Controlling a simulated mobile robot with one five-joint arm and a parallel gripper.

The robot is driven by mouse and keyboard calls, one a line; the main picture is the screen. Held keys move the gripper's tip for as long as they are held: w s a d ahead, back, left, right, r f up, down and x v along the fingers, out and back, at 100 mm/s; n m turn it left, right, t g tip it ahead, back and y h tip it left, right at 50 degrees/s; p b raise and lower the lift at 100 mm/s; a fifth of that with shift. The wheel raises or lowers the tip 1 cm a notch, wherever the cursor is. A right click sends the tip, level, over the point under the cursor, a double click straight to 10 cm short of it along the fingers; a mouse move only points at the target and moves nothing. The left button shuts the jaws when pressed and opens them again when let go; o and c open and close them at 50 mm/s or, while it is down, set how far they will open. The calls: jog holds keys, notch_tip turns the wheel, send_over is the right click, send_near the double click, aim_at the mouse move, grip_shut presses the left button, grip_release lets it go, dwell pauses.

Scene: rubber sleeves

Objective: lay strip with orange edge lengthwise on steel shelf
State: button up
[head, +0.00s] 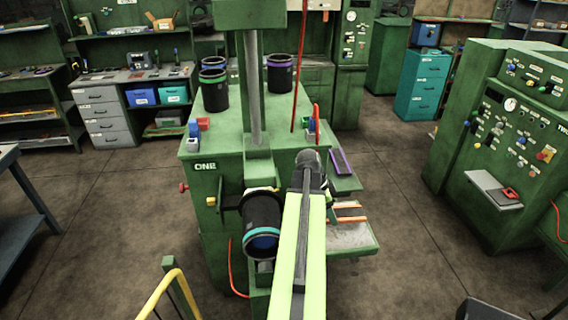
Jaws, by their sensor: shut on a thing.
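The strip with orange edge (350,213) is dark with orange lines and shows just right of my lime-green arm, over the steel shelf (352,238). Its left end is hidden behind my arm. My gripper (331,198) shows only as a small dark part beside the arm, at the strip's left end; its fingertips are mostly hidden. It is shut on the strip. I cannot tell whether the strip touches the shelf. The shelf is a pale, worn plate on the right side of the green machine (205,168).
A purple strip (341,161) lies on a green ledge above the shelf. Black sleeves with purple (280,75) and green (213,90) bands stand on the machine. A teal-banded sleeve (262,225) is left of my arm. Floor right of the shelf is clear.

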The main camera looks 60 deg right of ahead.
notch_tip(320, 180, up, 7)
jog(key=p, duration=0.6)
jog(key=b, duration=0.7)
send_over(331, 225)
jog(key=w, duration=0.1)
jog(key=shift+n, duration=0.4)
jog(key=f, duration=0.7)
jog(key=shift+a, duration=0.4)
jog(key=shift+r, duration=0.1)
jog(key=shift+f+b, duration=2.2)
jog(key=shift+f, duration=0.15)
jog(key=shift+w, duration=0.1)
jog(key=o, duration=1.5)
